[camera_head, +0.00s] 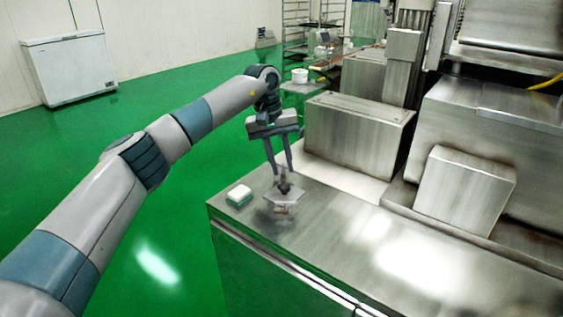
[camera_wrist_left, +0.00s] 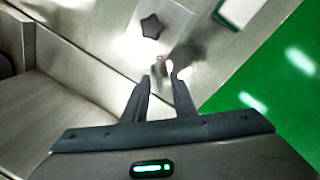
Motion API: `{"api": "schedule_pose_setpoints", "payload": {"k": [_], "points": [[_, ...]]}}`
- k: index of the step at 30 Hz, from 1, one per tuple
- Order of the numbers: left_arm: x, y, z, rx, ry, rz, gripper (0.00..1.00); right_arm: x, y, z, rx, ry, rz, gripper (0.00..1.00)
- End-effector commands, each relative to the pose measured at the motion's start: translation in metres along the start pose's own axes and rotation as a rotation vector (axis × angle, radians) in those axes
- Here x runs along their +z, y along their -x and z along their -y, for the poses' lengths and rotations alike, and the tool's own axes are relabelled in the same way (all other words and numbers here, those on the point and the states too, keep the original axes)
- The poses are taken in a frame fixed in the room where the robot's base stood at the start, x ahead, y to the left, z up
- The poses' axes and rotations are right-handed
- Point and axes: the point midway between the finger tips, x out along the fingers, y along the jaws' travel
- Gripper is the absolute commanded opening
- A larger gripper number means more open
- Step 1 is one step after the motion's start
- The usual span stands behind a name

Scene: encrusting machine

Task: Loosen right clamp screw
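My left gripper (camera_head: 281,173) points down over the near left corner of the steel table, its two fingers apart. A dark knob (camera_head: 284,187) sits on a small metal fitting (camera_head: 283,197) just below the fingertips. The wrist view shows a dark star-shaped knob (camera_wrist_left: 151,26) on bright metal, ahead of the open left gripper (camera_wrist_left: 160,77) and clear of its fingers. A small brownish piece (camera_wrist_left: 160,64) shows just beyond the fingertips; I cannot tell whether they touch it. Which knob is the right clamp screw is not clear. My right gripper is out of view.
A white block with a green base (camera_head: 239,194) lies left of the fitting, near the table edge. Steel boxes (camera_head: 357,135) and machine housings (camera_head: 465,190) stand behind and right. The front of the steel table (camera_head: 400,255) is clear.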

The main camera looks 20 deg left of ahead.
Motion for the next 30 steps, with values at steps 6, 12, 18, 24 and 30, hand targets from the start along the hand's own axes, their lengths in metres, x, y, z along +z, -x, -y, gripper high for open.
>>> {"api": "schedule_pose_setpoints", "payload": {"k": [6,12,18,24,30], "points": [[0.000,0.000,0.000,0.000,0.000,0.000,0.03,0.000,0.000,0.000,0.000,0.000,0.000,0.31],[0.000,0.000,0.000,0.000,0.000,0.000,0.00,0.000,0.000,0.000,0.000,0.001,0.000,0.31],[0.000,0.000,0.000,0.001,0.016,-0.004,0.00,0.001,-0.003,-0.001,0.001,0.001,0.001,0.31],[0.000,0.000,0.000,0.002,0.080,-0.018,0.00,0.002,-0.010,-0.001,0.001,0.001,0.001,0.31],[0.001,-0.001,0.001,0.002,0.199,-0.043,0.00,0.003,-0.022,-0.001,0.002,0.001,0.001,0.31]]}}
